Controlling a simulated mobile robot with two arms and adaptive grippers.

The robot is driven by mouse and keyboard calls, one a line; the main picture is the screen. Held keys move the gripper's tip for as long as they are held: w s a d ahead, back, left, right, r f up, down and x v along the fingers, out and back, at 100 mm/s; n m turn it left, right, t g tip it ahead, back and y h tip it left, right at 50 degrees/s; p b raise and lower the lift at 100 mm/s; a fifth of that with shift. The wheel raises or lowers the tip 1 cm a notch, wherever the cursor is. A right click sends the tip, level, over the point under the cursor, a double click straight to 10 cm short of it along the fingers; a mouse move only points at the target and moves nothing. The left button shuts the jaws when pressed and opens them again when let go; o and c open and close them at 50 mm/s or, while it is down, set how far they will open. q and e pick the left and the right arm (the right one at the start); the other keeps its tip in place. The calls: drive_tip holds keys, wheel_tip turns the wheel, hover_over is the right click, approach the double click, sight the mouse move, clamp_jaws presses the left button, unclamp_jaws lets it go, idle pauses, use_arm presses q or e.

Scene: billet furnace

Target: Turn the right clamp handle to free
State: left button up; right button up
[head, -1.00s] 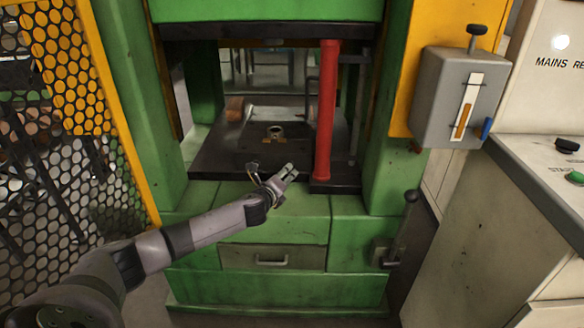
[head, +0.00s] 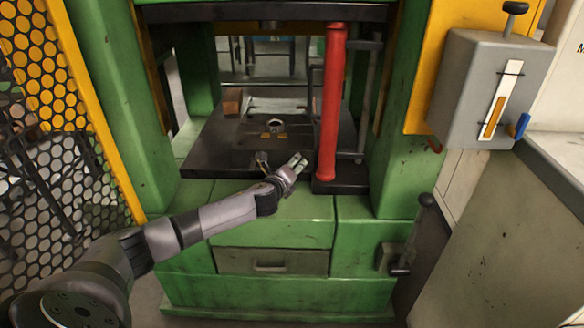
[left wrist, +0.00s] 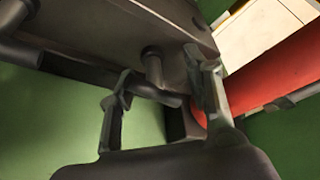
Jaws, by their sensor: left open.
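A small metal clamp lever (head: 262,160) shows at the front edge of the dark press bed (head: 215,155). My left gripper (head: 298,163) is open just right of that lever, in front of the bed and left of the red column. In the left wrist view, my two fingers (left wrist: 158,92) stand apart. A dark bar (left wrist: 140,88) and a short round pin (left wrist: 153,68) under a dark plate show between them. I cannot tell whether the fingers touch the bar or which clamp it belongs to. My right gripper is not in view.
The red column (head: 331,105) stands close to the right of my gripper; it also shows in the left wrist view (left wrist: 270,65). A wooden block (head: 232,101) lies on the bed. A yellow mesh guard (head: 60,100) is at left, a grey lever box (head: 490,90) at right.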

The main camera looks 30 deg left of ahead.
use_arm(q)
drive_tip(key=c, duration=1)
drive_tip(key=shift+r, duration=0.1)
clamp_jaws()
